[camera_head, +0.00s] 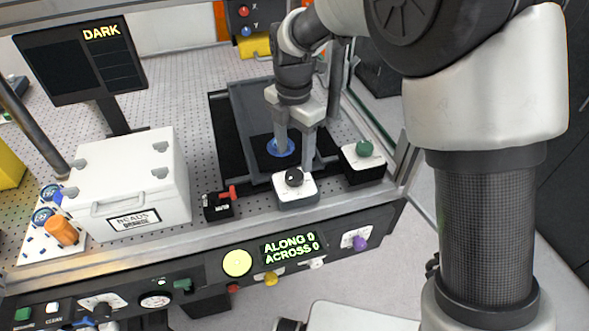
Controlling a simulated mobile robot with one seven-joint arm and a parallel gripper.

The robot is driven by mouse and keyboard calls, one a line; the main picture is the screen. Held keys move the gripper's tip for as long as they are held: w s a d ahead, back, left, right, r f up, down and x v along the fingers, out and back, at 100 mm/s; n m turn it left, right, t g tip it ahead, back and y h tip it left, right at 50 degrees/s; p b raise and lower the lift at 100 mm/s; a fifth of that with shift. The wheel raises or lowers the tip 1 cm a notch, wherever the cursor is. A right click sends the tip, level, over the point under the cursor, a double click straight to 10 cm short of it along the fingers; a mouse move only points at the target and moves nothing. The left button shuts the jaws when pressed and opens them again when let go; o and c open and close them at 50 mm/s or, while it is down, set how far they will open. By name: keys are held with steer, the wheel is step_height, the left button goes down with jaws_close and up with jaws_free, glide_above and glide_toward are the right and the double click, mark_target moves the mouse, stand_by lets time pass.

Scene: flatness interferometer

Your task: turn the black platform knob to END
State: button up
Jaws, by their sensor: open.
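The black platform knob (294,177) sits on a small white-topped block (296,190) near the front edge of the perforated bench. My gripper (295,160) points down just behind and above the knob, its two fingers spread apart. The right finger comes down close to the knob's right side; the left finger is in front of a blue round spot (281,147) on the dark platform (250,120). I cannot tell whether either finger touches the knob. Its END marking is too small to read.
A green knob (365,148) on its own block stands close on the right. A small black box with a red lever (218,204) stands to the left, beside a white case (125,185). A front panel (290,248) reads ALONG 0, ACROSS 0. A monitor (82,60) reads DARK.

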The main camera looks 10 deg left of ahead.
mark_target(295, 174)
step_height(295, 174, down, 7)
steer(key=shift+r, duration=0.2)
steer(key=c, duration=1.1)
